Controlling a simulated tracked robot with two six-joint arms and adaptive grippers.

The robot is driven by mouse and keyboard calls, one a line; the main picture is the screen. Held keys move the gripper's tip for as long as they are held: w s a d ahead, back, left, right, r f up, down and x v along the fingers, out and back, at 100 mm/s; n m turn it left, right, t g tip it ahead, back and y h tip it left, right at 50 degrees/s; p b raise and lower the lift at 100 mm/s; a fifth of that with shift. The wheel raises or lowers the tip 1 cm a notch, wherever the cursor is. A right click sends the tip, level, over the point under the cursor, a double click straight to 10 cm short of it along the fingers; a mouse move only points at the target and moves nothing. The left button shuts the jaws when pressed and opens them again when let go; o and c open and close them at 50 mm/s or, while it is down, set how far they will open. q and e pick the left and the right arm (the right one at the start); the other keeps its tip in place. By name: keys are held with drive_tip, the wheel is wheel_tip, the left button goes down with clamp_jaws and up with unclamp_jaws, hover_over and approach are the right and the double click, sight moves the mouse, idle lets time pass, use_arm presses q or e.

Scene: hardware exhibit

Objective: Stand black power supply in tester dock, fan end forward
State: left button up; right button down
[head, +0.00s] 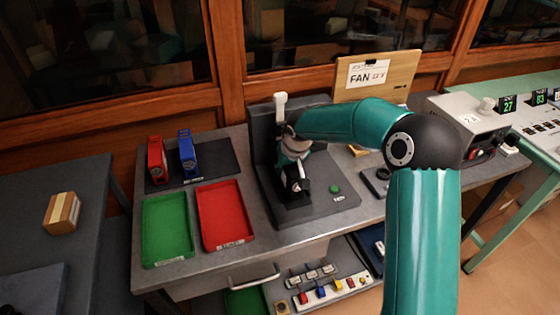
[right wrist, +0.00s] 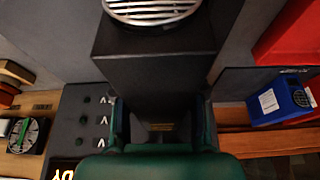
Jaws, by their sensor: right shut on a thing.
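The black power supply (head: 298,195) is in my right gripper (head: 292,165), over the base of the grey tester dock (head: 270,140). In the right wrist view the black power supply (right wrist: 155,55) sits between the two green fingers of my right gripper (right wrist: 162,125), with its round silver fan grille at the top of the picture. In the head view a pale round patch shows on its front side. I cannot tell whether its bottom touches the dock. The dock has a tall back panel, a white-topped lever and a green button (head: 335,188). My left gripper is out of view.
A red unit (head: 157,160) and a blue unit (head: 187,153) stand on a dark mat left of the dock. In front lie a green tray (head: 167,228) and a red tray (head: 226,215). A FAN sign (head: 367,73) stands behind; a grey instrument (head: 470,120) is at right.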

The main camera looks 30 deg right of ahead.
drive_tip(key=shift+s+d+f, duration=0.15)
drive_tip(key=shift+s+d, duration=0.2)
drive_tip(key=shift+s, duration=0.1)
drive_tip(key=shift+s+a+r, duration=0.15)
drive_tip(key=shift+a+r, duration=0.05)
drive_tip(key=shift+a, duration=0.15)
drive_tip(key=shift+w+a+f, duration=0.15)
drive_tip(key=shift+w+f, duration=0.1)
drive_tip(key=shift+w, duration=0.15)
drive_tip(key=c, duration=0.9)
unclamp_jaws()
drive_tip(key=shift+w, duration=0.1)
drive_tip(key=shift+o, duration=1.2)
drive_tip(key=shift+s, duration=0.25)
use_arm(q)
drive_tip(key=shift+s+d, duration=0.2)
use_arm(e)
drive_tip(key=shift+w, duration=0.1)
